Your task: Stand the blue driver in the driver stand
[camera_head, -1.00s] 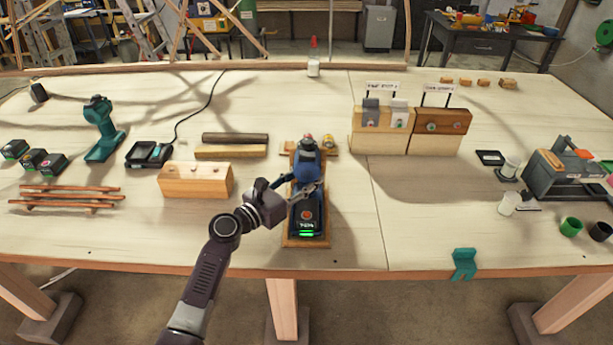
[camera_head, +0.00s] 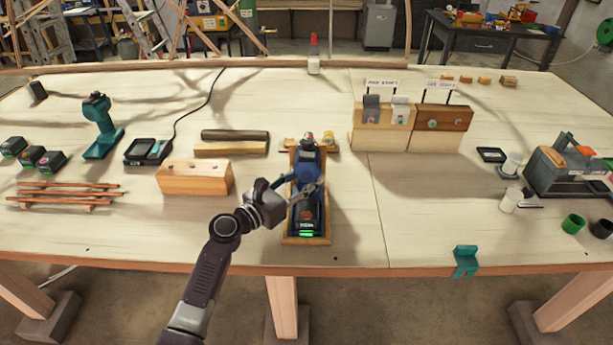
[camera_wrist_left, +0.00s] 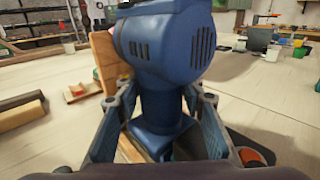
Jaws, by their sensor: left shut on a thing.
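The blue driver (camera_head: 305,172) is roughly upright at the wooden driver stand (camera_head: 306,240), near the table's front middle. My left gripper (camera_head: 305,190) is shut on its handle. In the left wrist view the driver (camera_wrist_left: 165,45) fills the middle, with the gripper's fingers (camera_wrist_left: 155,115) on both sides of the handle. A black battery (camera_head: 306,218) with green lights shows below the handle, above the stand's base. Whether the driver is fully seated is hidden. My right gripper is not in view.
A pale wooden block (camera_head: 195,178) lies left of the stand. A teal driver (camera_head: 102,125), black batteries (camera_head: 32,156) and a charger (camera_head: 148,151) are farther left. Labelled wooden blocks (camera_head: 410,128) stand behind right. A teal clip (camera_head: 465,261) is at the front edge. Table right of the stand is clear.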

